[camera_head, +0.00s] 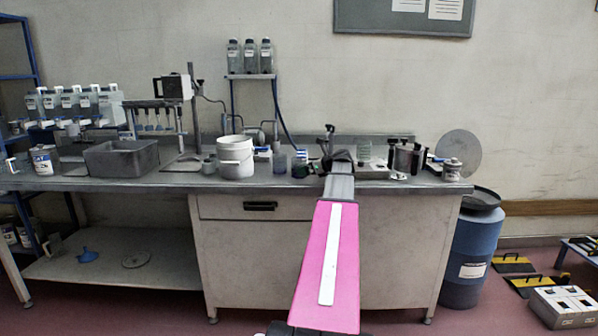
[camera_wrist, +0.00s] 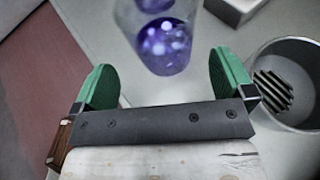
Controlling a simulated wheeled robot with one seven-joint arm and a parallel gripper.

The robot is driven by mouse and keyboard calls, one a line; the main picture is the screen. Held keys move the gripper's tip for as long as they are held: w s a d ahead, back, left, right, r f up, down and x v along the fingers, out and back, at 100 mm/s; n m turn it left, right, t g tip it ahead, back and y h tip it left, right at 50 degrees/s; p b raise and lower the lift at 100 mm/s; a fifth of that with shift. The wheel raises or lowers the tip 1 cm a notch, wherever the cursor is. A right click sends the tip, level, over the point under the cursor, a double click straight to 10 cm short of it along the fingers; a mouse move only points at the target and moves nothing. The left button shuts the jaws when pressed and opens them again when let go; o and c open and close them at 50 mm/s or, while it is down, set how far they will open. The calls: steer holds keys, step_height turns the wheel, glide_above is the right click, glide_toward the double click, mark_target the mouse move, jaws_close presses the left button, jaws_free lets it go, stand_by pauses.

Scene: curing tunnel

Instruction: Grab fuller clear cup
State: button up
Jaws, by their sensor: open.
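A clear cup (camera_wrist: 163,42) with purple, speckled contents stands at the top middle of the wrist view; its upper part is cut off by the frame edge. My gripper (camera_wrist: 163,80) is open and empty, with green pads spread apart. The cup is just beyond the fingertips, roughly in line with the gap between them. In the head view my arm reaches over the bench, and the gripper end is small and hard to make out among the bench items. I cannot compare fill levels.
A grey round container (camera_wrist: 290,85) with a striped piece inside is close to the right finger. A pale block (camera_wrist: 235,8) lies beyond it. On the bench (camera_head: 130,185), a white bucket (camera_head: 235,160) stands left of the arm, and bottles and jars stand right.

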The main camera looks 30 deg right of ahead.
mark_target(306, 163)
steer(key=x, duration=0.4)
steer(key=shift+w+f, duration=0.25)
steer(key=shift+w, duration=0.15)
steer(key=c, duration=1.1)
steer(key=shift+o, duration=0.2)
steer(key=shift+r, duration=0.2)
steer(key=shift+d+r, duration=0.1)
steer(key=shift+r, duration=1.2)
steer(key=s+a+r, duration=0.7)
steer(key=a+r, duration=0.1)
steer(key=a, duration=0.1)
